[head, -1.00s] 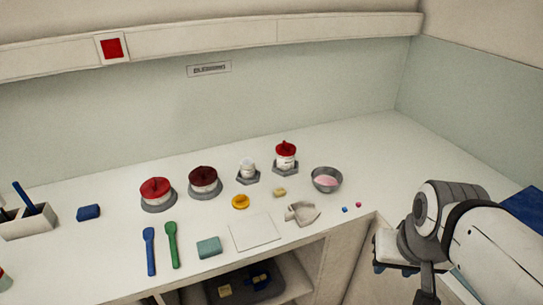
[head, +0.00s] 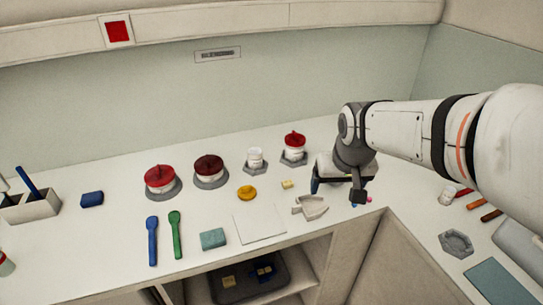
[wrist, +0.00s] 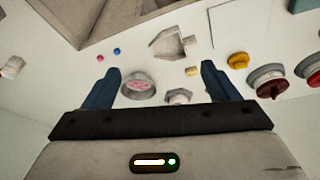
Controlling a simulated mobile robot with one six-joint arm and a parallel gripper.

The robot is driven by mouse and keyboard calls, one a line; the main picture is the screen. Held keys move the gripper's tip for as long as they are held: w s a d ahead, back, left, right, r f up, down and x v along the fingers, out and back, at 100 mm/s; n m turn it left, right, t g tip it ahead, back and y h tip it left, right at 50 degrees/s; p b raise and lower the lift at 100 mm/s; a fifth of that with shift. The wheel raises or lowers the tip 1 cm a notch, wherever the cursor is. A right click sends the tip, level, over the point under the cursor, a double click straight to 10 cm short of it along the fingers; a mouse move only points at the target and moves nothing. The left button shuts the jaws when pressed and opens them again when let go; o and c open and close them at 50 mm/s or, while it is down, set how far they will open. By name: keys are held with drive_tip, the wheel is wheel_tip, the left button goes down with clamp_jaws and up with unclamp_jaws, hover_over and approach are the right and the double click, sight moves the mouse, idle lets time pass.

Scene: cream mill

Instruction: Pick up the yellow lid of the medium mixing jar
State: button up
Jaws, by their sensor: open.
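The yellow lid (head: 247,192) lies on the white counter, left of the small yellow block, with a raised knob on top. It also shows in the wrist view (wrist: 238,61), just beyond the right finger. An open white jar (head: 255,157) stands in a grey hexagonal holder behind the lid; I cannot tell if it is the medium mixing jar. My gripper (head: 341,187) is open and empty, above the counter to the right of the lid. In the wrist view its two blue fingers (wrist: 159,78) are spread wide, with a bowl of pink stuff (wrist: 138,86) seen between them.
Two red-lidded jars (head: 160,179) (head: 209,169) stand left of the lid and a smaller one (head: 294,145) behind right. A yellow block (head: 287,184), grey scoop (head: 311,207), white sheet (head: 259,223) and teal block (head: 213,238) lie nearby. Spatulas (head: 152,240) lie at left.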

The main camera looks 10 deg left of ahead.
drive_tip(key=w+a+f+n, duration=0.2)
drive_tip(key=w+a+f, duration=0.3)
drive_tip(key=a, duration=0.5)
drive_tip(key=n+y+b, duration=0.1)
drive_tip(key=n+b, duration=0.1)
approach(247, 188)
wheel_tip(247, 188, down, 2)
drive_tip(key=shift+w+a+p+x, duration=0.15)
drive_tip(key=shift+p+x, duration=0.4)
drive_tip(key=shift+x, duration=1.45)
drive_tip(key=shift+w+a+p+x, duration=0.15)
drive_tip(key=shift+p+x, duration=0.35)
drive_tip(key=shift+x, duration=1.5)
drive_tip(key=shift+d+r, duration=0.1)
drive_tip(key=shift+r, duration=0.05)
